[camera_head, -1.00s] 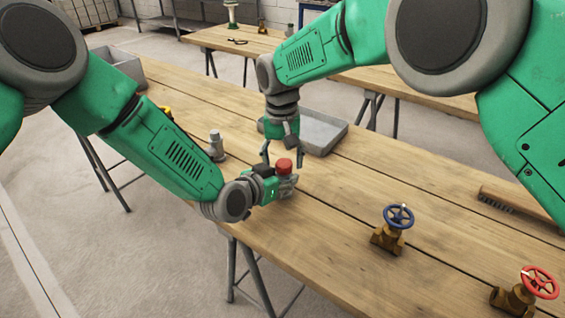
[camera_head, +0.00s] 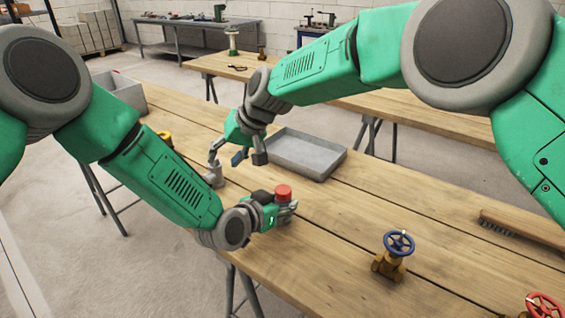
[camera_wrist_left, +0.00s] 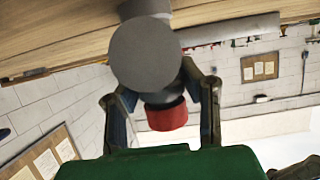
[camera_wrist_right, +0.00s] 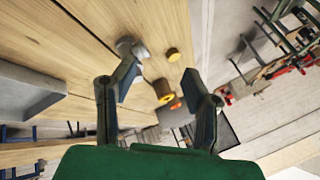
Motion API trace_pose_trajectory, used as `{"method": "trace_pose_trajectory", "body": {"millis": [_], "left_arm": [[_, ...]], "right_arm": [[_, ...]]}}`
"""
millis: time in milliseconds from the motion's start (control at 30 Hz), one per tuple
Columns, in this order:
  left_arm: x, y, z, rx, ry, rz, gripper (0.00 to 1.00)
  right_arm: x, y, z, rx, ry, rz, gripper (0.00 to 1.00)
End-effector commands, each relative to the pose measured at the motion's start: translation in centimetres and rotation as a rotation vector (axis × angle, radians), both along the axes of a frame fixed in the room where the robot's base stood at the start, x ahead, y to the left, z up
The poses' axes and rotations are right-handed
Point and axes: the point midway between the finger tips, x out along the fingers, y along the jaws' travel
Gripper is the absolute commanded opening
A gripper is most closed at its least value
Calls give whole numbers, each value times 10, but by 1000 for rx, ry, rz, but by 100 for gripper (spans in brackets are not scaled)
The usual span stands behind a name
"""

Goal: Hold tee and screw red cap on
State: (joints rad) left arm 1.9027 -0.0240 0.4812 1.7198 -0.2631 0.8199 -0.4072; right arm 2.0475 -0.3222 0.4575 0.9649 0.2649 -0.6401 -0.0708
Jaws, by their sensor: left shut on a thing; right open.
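My left gripper (camera_head: 278,212) is shut on a grey tee (camera_head: 288,211) over the front part of the bench. A red cap (camera_head: 283,192) sits on top of the tee; how far it is threaded cannot be told. In the left wrist view the tee's round grey end (camera_wrist_left: 147,55) is between the fingers, with the red cap (camera_wrist_left: 167,115) beyond it. My right gripper (camera_head: 238,158) is open and empty, up and left of the red cap and clear of it. In the right wrist view its fingers (camera_wrist_right: 160,78) are spread with nothing between them gripped.
Another grey fitting (camera_head: 214,174) stands below my right gripper's left finger. A grey tray (camera_head: 318,142) lies behind. A blue-wheel valve (camera_head: 397,243), a red-wheel valve (camera_head: 543,306) and a brush (camera_head: 515,227) are at right. A yellow part (camera_head: 165,138) stands at left. The bench middle is clear.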

Motion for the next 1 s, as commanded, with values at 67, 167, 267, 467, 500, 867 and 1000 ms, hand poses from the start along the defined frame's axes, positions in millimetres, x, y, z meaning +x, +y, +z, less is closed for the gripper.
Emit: {"method": "trace_pose_trajectory", "body": {"millis": [67, 167, 267, 467, 500, 867, 1000], "left_arm": [[0, 1, 0, 0, 0, 1, 0], [0, 1, 0, 0, 0, 1, 0], [0, 1, 0, 1, 0, 2, 0], [0, 1, 0, 1, 0, 2, 0], [0, 1, 0, 1, 0, 2, 0], [0, 1, 0, 1, 0, 2, 0], [0, 1, 0, 1, 0, 2, 0]], "right_arm": [[17, 25, 20, 134, -124, 12, 41], [42, 41, 48, 248, -292, -16, 41], [69, 43, 73, 301, -450, -87, 41], [115, 10, 96, 213, -658, -291, 41], [122, -1, 95, 169, -676, -332, 41], [97, -97, 36, -389, -419, -385, 41], [53, -117, 13, -540, -194, -209, 41]]}}
